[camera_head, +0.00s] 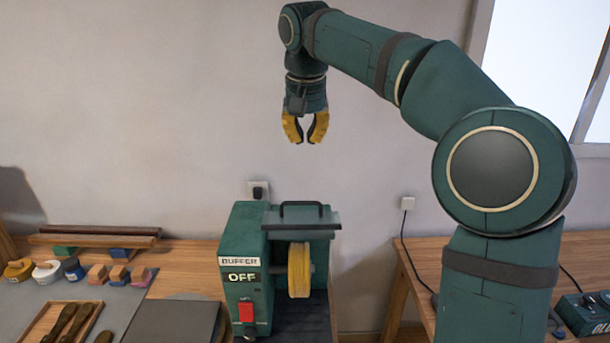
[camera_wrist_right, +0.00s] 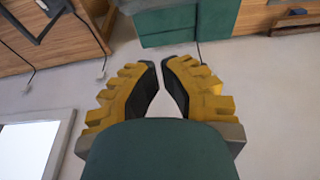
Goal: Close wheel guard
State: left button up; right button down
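The buffer machine (camera_head: 245,260) is a dark green box labelled BUFFER and OFF, with a red switch. Its wheel guard (camera_head: 300,228) is a dark hood with a black handle (camera_head: 302,205), above the yellow buffing wheel (camera_head: 299,270). The wheel's front is exposed. My right gripper (camera_head: 305,141) hangs fingers down well above the guard, touching nothing. Its yellow fingers are apart and empty. They also show in the right wrist view (camera_wrist_right: 160,65), where a green part of the machine (camera_wrist_right: 170,20) appears beyond the tips. My left gripper is not in view.
The left bench holds wooden bars (camera_head: 95,240), several small coloured blocks and pots, a wooden tray (camera_head: 60,322) of tools and a dark grey slab (camera_head: 172,322). A second wooden table (camera_head: 415,250) stands right, with a green device (camera_head: 583,315). The air between gripper and machine is clear.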

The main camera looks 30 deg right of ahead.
aim_at(301, 226)
jog(key=shift+s+a+f+b, duration=0.1)
jog(key=shift+f+b, duration=0.3)
jog(key=shift+f, duration=1.5)
jog(key=shift+s+a+f+b, duration=0.1)
jog(key=shift+f+b, duration=0.3)
jog(key=shift+f, duration=1.55)
jog(key=shift+s+a+f+b, duration=0.1)
jog(key=shift+f+b, duration=0.3)
jog(key=shift+f, duration=1.5)
